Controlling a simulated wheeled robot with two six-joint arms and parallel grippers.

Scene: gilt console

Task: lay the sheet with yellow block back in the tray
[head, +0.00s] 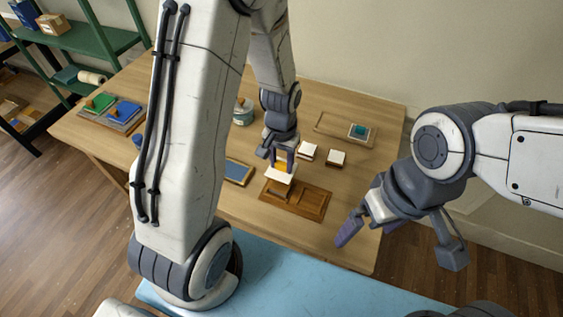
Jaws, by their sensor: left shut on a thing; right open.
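My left gripper (281,158) is shut on a yellow block (281,166). A white sheet (279,175) is under this block, over the back left part of a brown tray (316,204). I cannot tell whether the sheet touches the tray. The tray's floor shows at its right and front, and a brown piece shows at its left. A paler wooden tray (328,127) stands further back, with a teal block (359,131) on a white sheet in its right end. My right gripper (401,242) is open and empty, right of the table's front corner.
Two small white-topped pieces (307,151) (337,157) stand behind the brown tray. A blue-floored frame (238,171) lies left of it. A jar (243,114) stands behind. Green and blue pieces lie on a board (117,124) at far left. My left arm hides the table's middle.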

